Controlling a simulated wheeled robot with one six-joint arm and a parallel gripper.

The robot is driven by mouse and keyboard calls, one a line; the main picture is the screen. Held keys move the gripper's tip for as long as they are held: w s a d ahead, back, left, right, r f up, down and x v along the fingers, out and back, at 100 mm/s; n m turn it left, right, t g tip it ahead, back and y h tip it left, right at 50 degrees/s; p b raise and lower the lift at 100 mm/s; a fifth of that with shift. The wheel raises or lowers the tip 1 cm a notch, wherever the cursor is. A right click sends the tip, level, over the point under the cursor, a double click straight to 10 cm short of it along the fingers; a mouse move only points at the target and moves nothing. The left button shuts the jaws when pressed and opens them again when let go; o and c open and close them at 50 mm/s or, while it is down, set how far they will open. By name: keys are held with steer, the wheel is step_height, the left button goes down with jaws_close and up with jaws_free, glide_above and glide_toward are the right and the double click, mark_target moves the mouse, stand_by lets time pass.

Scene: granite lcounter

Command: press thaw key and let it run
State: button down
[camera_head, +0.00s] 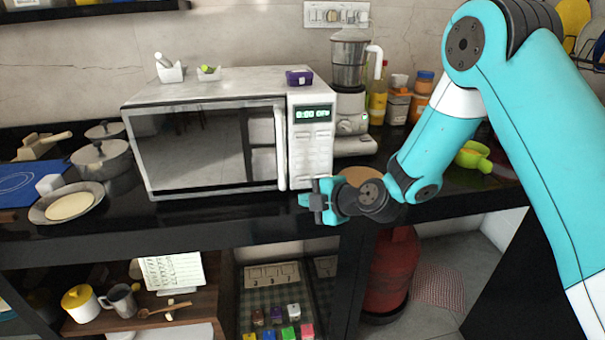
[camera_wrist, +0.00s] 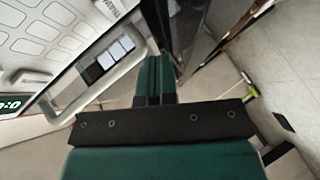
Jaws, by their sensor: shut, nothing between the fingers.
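The microwave (camera_head: 215,140) stands on the black counter with its dark-glass door closed. Its control panel (camera_head: 311,145) is at its right side, with a lit green display (camera_head: 312,115) that seems to read "0:00 OFF". Below the display are rows of pale keys; their labels are too small to read, so I cannot tell which is the thaw key. In the wrist view the keypad (camera_wrist: 40,40) shows at upper left, seen at a slant. My gripper (camera_head: 314,200) is shut and empty, in front of the panel's lower part. In the wrist view its fingers (camera_wrist: 153,78) are together, apart from the keys.
A purple box (camera_head: 299,78) and two small white holders sit on the microwave's top. A blender (camera_head: 350,75) and several jars stand to its right. Pots (camera_head: 101,158) and a plate (camera_head: 68,203) are at left. The counter's front edge (camera_head: 200,233) runs below my gripper.

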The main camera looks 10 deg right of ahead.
mark_target(302, 180)
steer(key=w, duration=0.3)
steer(key=shift+w+f, duration=0.1)
steer(key=shift+w, duration=0.55)
steer(key=shift+w+b, duration=0.15)
steer(key=shift+b, duration=0.25)
stand_by(1.2)
steer(key=shift+w, duration=0.3)
steer(key=shift+w+b, duration=0.35)
steer(key=shift+b, duration=0.15)
stand_by(0.5)
stand_by(0.3)
steer(key=shift+s+b, duration=0.65)
steer(key=shift+s, duration=0.15)
